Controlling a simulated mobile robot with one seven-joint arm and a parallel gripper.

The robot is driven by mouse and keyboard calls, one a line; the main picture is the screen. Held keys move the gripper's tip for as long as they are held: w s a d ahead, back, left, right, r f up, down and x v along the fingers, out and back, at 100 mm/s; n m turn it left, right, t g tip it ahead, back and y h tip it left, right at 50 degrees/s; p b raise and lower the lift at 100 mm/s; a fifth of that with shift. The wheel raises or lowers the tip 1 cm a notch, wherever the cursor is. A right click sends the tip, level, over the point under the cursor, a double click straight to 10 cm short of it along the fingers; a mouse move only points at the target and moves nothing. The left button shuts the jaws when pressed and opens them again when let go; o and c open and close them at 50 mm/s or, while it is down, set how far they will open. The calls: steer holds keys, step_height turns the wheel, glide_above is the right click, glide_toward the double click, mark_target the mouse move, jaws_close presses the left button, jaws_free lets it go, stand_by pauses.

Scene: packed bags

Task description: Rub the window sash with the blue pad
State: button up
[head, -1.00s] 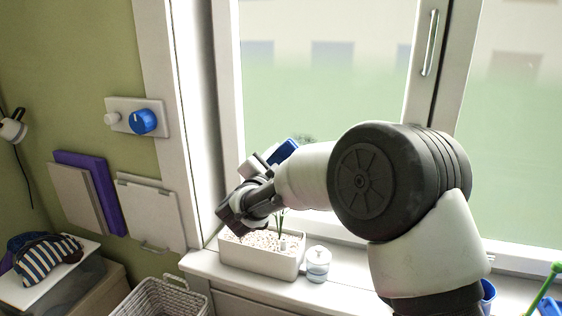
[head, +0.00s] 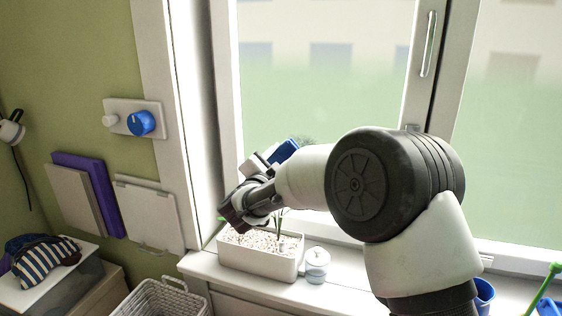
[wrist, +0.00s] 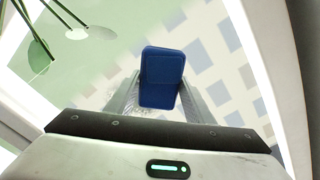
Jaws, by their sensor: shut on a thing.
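The blue pad (head: 285,151) is held at the tip of my gripper (head: 274,157), close to the lower left of the window. In the wrist view the blue pad (wrist: 162,77) stands between the two fingers of my gripper (wrist: 160,98), which is shut on it. The white window sash (head: 227,90) frames the glass and also shows in the wrist view (wrist: 262,70). The pad is in front of the pane near the sash's left side; I cannot tell if it touches. My forearm hides part of the lower sash.
A white planter (head: 258,257) with a plant sits on the sill below my gripper. A small glass jar (head: 316,265) stands right of it. A blue cup (head: 484,294) is farther right. A white basket (head: 165,299) stands below left.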

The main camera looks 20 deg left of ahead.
steer(key=shift+w, duration=0.2)
steer(key=shift+d, duration=0.15)
steer(key=shift+d+b, duration=0.25)
steer(key=shift+b, duration=0.05)
steer(key=d+b, duration=0.5)
steer(key=d, duration=0.6)
steer(key=shift+d, duration=0.2)
stand_by(0.3)
